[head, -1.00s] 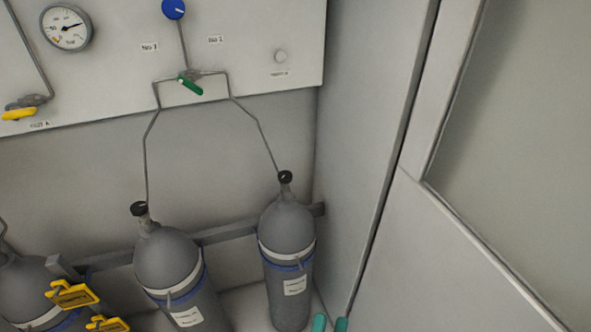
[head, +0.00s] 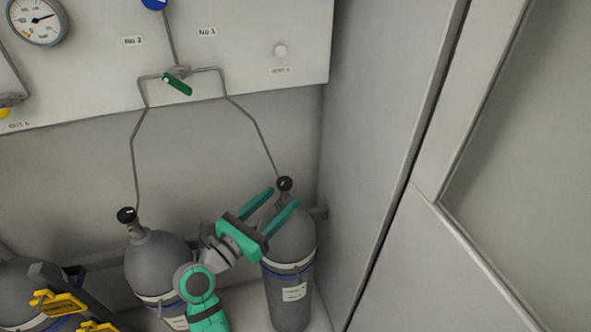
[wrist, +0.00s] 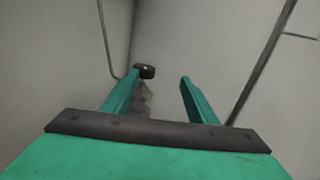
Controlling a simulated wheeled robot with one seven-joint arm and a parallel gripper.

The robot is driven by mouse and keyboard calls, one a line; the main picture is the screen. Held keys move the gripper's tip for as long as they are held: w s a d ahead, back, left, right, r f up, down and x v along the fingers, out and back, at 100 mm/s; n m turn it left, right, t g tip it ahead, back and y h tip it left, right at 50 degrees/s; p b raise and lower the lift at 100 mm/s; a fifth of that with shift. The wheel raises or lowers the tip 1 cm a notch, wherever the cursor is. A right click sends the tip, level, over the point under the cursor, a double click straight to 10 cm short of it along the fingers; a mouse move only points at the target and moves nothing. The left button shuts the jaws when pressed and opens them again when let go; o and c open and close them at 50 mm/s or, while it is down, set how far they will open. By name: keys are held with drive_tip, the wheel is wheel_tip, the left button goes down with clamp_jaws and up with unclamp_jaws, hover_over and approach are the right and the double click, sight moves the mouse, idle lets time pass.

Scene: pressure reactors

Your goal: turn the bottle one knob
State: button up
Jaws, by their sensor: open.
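The bottle one knob (head: 284,184) is a small black cap on top of the right grey gas bottle (head: 288,255). The thin pipe from this bottle runs up to the panel side labelled No 1. My green gripper (head: 282,197) is open and empty, and its fingers point toward that knob. In the wrist view the knob (wrist: 146,71) shows beyond the tip of the left finger, off-centre to the left in the gap. I cannot tell exactly how far the fingertips are from it. The fingers partly cover the bottle's shoulder in the head view.
A second grey bottle (head: 158,262) with its own black knob (head: 127,215) stands to the left, partly behind my arm. A green-handled valve (head: 177,84) sits on the wall panel above. A side wall (head: 375,120) stands close on the right.

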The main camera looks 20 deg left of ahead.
sight(290, 178)
drive_tip(key=shift+w+a+r+y, duration=0.1)
drive_tip(key=shift+w+a+y, duration=0.15)
drive_tip(key=shift+a, duration=0.35)
drive_tip(key=shift+w+a+y, duration=0.15)
drive_tip(key=shift+w+a, duration=0.05)
drive_tip(key=shift+a, duration=0.4)
drive_tip(key=shift+w+m, duration=0.25)
drive_tip(key=shift+m, duration=0.05)
drive_tip(key=x, duration=1)
drive_tip(key=shift+w, duration=0.1)
drive_tip(key=shift+c, duration=0.4)
drive_tip(key=c, duration=1)
